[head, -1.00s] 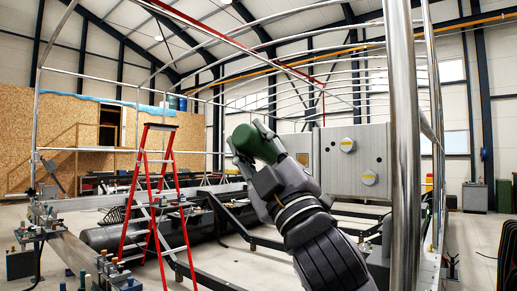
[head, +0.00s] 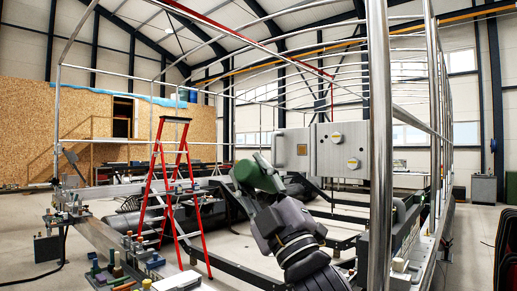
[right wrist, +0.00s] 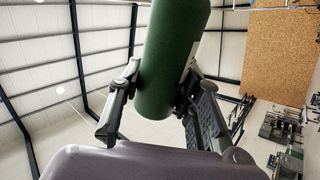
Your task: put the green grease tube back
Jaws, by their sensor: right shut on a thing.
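The green grease tube (head: 252,174) is in my right gripper (head: 262,172), held up in the air near the middle of the head view. In the right wrist view the tube (right wrist: 174,60) is a dark green cylinder between the two fingers of the gripper (right wrist: 158,100), which are closed against its sides. Its upper end runs out of the top of that view. A pale patch shows on its right side. My left gripper is not in view.
A red stepladder (head: 160,190) stands to the left. A metal beam (head: 110,240) with small blocks and tools runs along the lower left. A vertical steel post (head: 380,150) stands close on the right. A grey cabinet (head: 335,148) is behind the gripper. Open floor shows far right.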

